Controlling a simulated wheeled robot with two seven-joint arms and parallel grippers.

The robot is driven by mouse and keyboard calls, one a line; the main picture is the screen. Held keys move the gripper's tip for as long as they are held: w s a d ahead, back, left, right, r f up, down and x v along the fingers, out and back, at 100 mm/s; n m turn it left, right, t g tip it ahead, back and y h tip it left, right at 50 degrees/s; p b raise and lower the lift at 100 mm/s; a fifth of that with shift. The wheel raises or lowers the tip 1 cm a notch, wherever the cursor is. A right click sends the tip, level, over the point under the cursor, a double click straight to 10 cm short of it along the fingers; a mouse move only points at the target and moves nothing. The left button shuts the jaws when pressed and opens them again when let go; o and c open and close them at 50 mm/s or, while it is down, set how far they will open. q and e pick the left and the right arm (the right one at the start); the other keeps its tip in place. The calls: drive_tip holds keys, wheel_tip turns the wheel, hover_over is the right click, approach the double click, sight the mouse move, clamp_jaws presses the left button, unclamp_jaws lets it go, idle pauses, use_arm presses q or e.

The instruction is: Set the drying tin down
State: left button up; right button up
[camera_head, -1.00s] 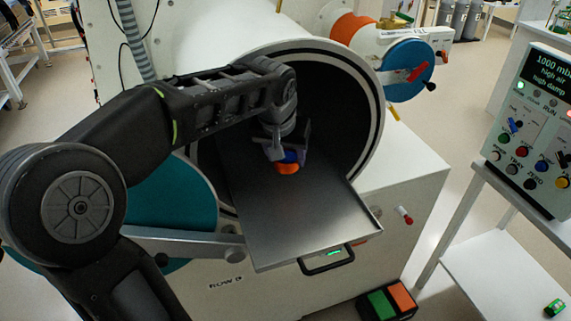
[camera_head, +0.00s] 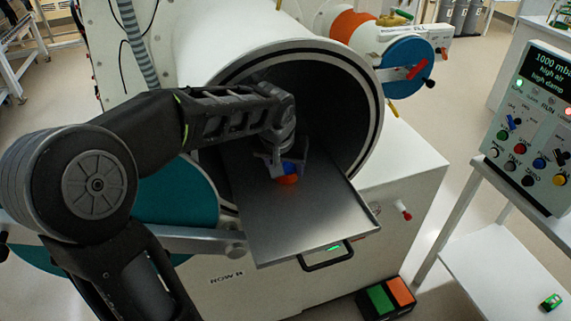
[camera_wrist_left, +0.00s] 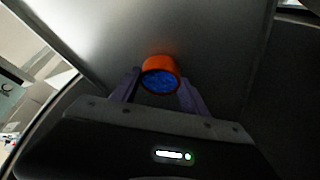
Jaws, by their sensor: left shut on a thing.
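The drying tin (camera_head: 288,180) is a small orange can with a blue end. It shows at the inner part of the metal tray in the antechamber mouth. My left gripper (camera_head: 279,168) reaches in from the left and is shut on the tin. In the left wrist view the tin (camera_wrist_left: 161,72) sits between the two fingertips (camera_wrist_left: 158,88), with its blue face toward the camera. I cannot tell whether the tin touches the tray. My right gripper is not in view.
The metal tray (camera_head: 300,225) slides out of the round chamber opening (camera_head: 340,110); its front half is bare. The teal round door (camera_head: 185,205) hangs open at the left. A control panel (camera_head: 535,130) stands at the right.

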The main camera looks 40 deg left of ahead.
use_arm(q)
drive_tip(key=shift+f, duration=0.1)
drive_tip(key=o, duration=1.5)
drive_tip(key=shift+o, duration=0.2)
drive_tip(key=b+v, duration=0.1)
drive_tip(key=v, duration=1.1)
drive_tip(key=shift+b, duration=0.35)
